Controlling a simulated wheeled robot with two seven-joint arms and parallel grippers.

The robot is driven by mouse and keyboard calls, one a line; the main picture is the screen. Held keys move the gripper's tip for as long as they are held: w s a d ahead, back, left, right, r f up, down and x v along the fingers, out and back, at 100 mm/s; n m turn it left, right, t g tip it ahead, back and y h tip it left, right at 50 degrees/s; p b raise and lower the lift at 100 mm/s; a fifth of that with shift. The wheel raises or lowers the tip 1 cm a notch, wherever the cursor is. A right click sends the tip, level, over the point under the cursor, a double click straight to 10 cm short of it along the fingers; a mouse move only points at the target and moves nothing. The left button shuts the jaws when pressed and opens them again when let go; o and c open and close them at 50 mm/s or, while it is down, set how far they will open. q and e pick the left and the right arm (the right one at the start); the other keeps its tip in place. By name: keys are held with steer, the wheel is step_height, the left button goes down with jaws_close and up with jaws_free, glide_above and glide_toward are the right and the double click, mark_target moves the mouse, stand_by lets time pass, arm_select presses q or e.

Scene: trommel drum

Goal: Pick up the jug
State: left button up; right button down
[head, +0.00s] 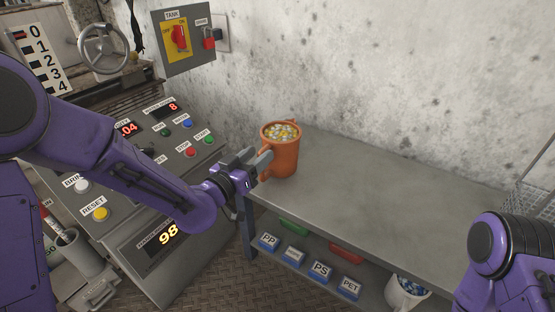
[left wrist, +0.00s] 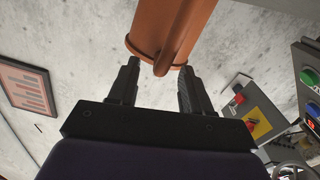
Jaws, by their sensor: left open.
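The orange jug (head: 284,158) stands upright on the left end of the grey table, filled with small white and yellow pieces. My left gripper (head: 259,160) is at the jug's left side, where its handle is. In the left wrist view the jug (left wrist: 172,30) and its handle (left wrist: 180,45) reach in between the two fingertips of the open left gripper (left wrist: 158,72). The fingers stand apart on either side; whether either touches the jug I cannot tell. Of my right arm only a purple part shows at the lower right; its gripper is out of view.
The grey table (head: 380,196) is clear to the right of the jug. A control panel (head: 165,150) with buttons stands close on the left. Labelled blue blocks (head: 320,271) and a white container (head: 405,292) sit on the lower shelf. A wire basket (head: 530,200) is at the right.

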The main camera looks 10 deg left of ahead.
mark_target(276, 155)
arm_select(q)
steer(key=x, duration=0.2)
steer(key=shift+w+d+f, duration=0.1)
steer(key=shift+w, duration=0.15)
jaws_close()
stand_by(1.1)
